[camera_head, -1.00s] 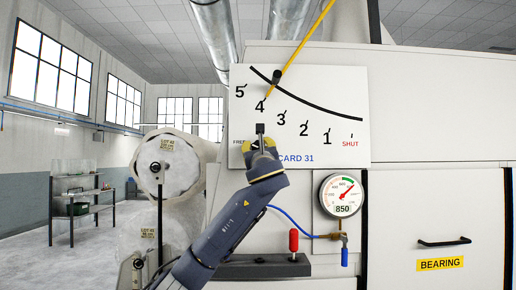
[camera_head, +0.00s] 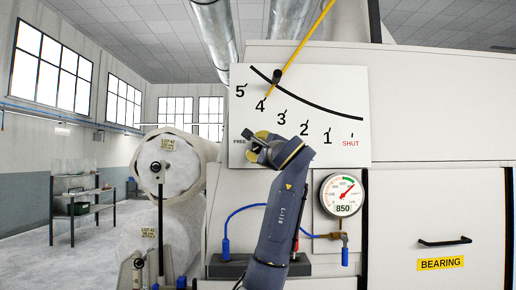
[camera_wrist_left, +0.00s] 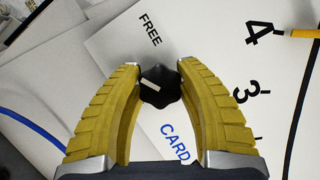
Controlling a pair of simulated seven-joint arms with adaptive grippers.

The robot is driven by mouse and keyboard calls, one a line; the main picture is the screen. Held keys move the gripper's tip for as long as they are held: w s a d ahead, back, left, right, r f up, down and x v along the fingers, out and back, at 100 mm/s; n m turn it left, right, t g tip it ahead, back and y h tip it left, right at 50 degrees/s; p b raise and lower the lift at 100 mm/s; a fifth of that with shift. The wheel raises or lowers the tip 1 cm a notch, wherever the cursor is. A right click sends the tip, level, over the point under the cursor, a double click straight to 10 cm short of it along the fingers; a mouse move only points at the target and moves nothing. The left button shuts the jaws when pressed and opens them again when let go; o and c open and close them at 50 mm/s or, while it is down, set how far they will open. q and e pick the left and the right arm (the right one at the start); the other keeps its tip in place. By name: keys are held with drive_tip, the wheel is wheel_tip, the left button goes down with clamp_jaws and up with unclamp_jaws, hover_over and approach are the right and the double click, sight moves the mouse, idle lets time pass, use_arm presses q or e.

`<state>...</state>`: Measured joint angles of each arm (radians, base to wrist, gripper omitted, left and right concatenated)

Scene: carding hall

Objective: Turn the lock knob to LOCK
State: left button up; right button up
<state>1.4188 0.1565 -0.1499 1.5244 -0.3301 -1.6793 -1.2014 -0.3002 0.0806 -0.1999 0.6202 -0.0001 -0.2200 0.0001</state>
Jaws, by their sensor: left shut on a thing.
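The lock knob (camera_wrist_left: 160,86) is a dark, lobed knob with a white mark, seen on the white panel in the left wrist view. My left gripper (camera_wrist_left: 162,90) has its two yellow fingers closed on either side of it. In the head view my left gripper (camera_head: 260,146) is at the panel's lower left, beside the word FREE (camera_head: 242,140), and mostly hides the knob. The FREE label (camera_wrist_left: 150,29) also shows in the wrist view, above the knob. No LOCK label can be read. My right gripper is not in view.
The panel (camera_head: 345,100) carries a number scale and a yellow pointer rod (camera_head: 308,44) near 4. A pressure gauge (camera_head: 341,195) sits at lower right. Large rolls (camera_head: 178,178) stand to the left.

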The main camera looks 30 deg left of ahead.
use_arm(q)
drive_tip(key=n+g, duration=0.1)
drive_tip(key=n, duration=0.2)
drive_tip(key=n+h, duration=0.1)
drive_tip(key=n, duration=0.2)
drive_tip(key=shift+g+h, duration=0.3)
drive_tip(key=shift+g, duration=0.1)
drive_tip(key=shift+a+f+n+h, duration=0.1)
drive_tip(key=shift+n+h, duration=0.4)
drive_tip(key=shift+n, duration=0.65)
drive_tip(key=shift+f+n+h, duration=0.1)
drive_tip(key=shift+n+h, duration=0.4)
drive_tip(key=shift+n, duration=0.65)
drive_tip(key=shift+f+g, duration=0.1)
drive_tip(key=shift+g, duration=0.2)
drive_tip(key=o, duration=1.2)
drive_tip(key=shift+s+d+r, duration=0.15)
drive_tip(key=shift+d+r, duration=0.05)
drive_tip(key=shift+d, duration=0.05)
drive_tip(key=v, duration=1.1)
drive_tip(key=shift+s+d, duration=0.15)
drive_tip(key=shift+s, duration=0.15)
